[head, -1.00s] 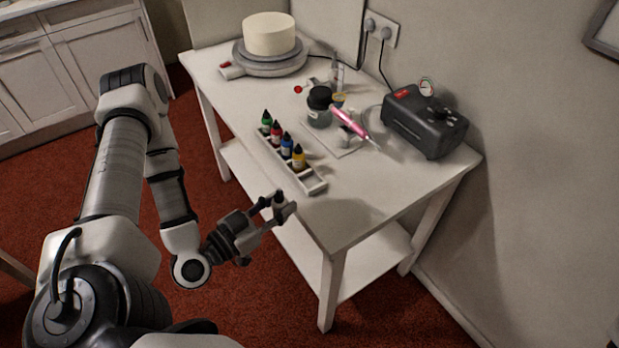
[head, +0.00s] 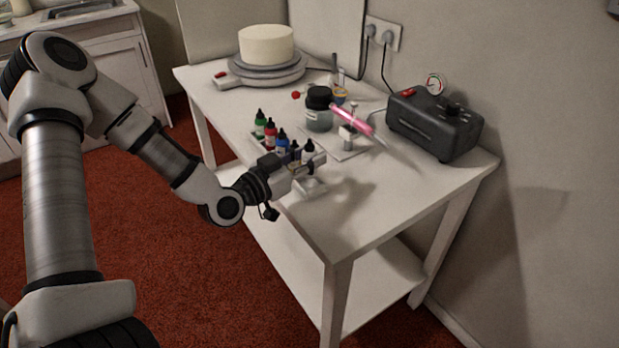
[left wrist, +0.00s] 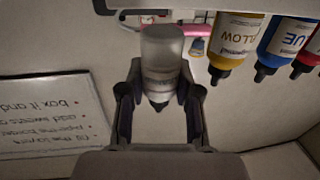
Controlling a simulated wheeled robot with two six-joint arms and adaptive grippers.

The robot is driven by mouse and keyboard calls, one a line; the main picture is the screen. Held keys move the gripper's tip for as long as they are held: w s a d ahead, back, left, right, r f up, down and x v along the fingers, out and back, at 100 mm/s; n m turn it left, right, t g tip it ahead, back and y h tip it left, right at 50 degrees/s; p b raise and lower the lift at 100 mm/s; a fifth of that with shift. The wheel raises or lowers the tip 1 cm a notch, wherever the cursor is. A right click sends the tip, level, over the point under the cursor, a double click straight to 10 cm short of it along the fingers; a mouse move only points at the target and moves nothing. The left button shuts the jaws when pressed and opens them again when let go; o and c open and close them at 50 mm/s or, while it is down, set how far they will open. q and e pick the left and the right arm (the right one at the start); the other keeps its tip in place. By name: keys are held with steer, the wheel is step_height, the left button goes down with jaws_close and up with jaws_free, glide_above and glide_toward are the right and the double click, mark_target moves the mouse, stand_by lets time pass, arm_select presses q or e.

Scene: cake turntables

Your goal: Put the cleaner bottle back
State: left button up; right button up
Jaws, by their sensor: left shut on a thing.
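My left gripper (head: 310,164) is shut on the cleaner bottle, a small clear bottle (left wrist: 162,60) with a pale label and dark tip, seen upside down in the left wrist view. In the head view its dark cap (head: 309,145) shows above the fingers. The gripper is at the near end of the white bottle rack (head: 313,188), held above it or just beside it; I cannot tell which. Green (head: 260,126), red (head: 270,134) and blue (head: 282,142) bottles stand in the rack. The yellow bottle (left wrist: 233,42) is largely hidden by the gripper in the head view. My right gripper is out of view.
Behind the rack are a dark-lidded jar (head: 319,112), a pink airbrush (head: 352,118) and a black compressor (head: 433,122). A cake (head: 266,45) stands on a turntable (head: 265,70) at the back. The near right tabletop is clear. A printed card (left wrist: 45,115) shows in the wrist view.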

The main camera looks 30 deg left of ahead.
arm_select(q)
step_height(320, 180, down, 4)
steer(key=shift+a+r+b, duration=0.1)
steer(key=shift+r+b, duration=0.15)
steer(key=shift+b, duration=0.35)
steer(key=shift+w, duration=0.1)
steer(key=o, duration=0.5)
